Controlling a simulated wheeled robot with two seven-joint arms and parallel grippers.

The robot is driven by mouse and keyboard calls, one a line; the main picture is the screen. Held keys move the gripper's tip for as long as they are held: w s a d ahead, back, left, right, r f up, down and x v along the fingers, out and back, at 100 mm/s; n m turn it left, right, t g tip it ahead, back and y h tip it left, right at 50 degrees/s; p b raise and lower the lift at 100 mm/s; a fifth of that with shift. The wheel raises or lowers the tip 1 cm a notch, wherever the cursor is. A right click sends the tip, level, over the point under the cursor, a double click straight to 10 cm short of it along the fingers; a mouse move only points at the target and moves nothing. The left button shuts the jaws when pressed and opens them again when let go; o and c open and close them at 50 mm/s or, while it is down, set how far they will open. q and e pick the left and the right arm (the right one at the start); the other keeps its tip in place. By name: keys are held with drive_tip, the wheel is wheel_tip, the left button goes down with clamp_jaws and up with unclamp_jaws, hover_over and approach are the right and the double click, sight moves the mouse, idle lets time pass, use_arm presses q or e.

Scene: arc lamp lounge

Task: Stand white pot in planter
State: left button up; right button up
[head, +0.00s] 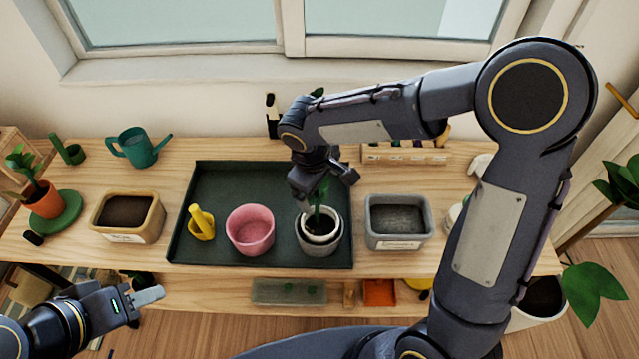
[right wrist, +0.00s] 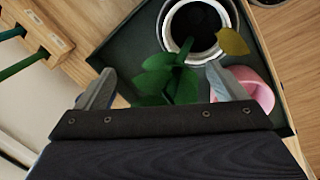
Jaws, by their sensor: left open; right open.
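The white pot (head: 322,239), with dark soil and a green plant, stands inside a round grey planter (head: 319,250) on the dark tray. It looks upright, its rim showing around the soil. It also shows in the right wrist view (right wrist: 170,28), with green leaves (right wrist: 165,80) and one yellowish leaf in front. My right gripper (head: 325,188) is open just above the pot, at the plant's leaves. In the right wrist view its fingers are apart with leaves between them, not closed on the pot. My left gripper (head: 152,296) is open and empty at the lower left, in front of the table.
A teal watering can (head: 138,148) is behind.

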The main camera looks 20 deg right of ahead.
drive_tip(key=v, duration=1.3)
use_arm(q)
drive_tip(key=shift+r, duration=0.25)
use_arm(e)
drive_tip(key=s+d+f+m+t+y, duration=0.2)
drive_tip(key=s+d+m, duration=0.3)
drive_tip(key=s, duration=0.4)
drive_tip(key=s+d+f+m+t+y, duration=0.2)
drive_tip(key=s+d+m+y, duration=0.1)
drive_tip(key=s, duration=0.6)
drive_tip(key=shift+d+m+y, duration=0.3)
drive_tip(key=shift+d+m, duration=0.6)
drive_tip(key=shift+d, duration=0.15)
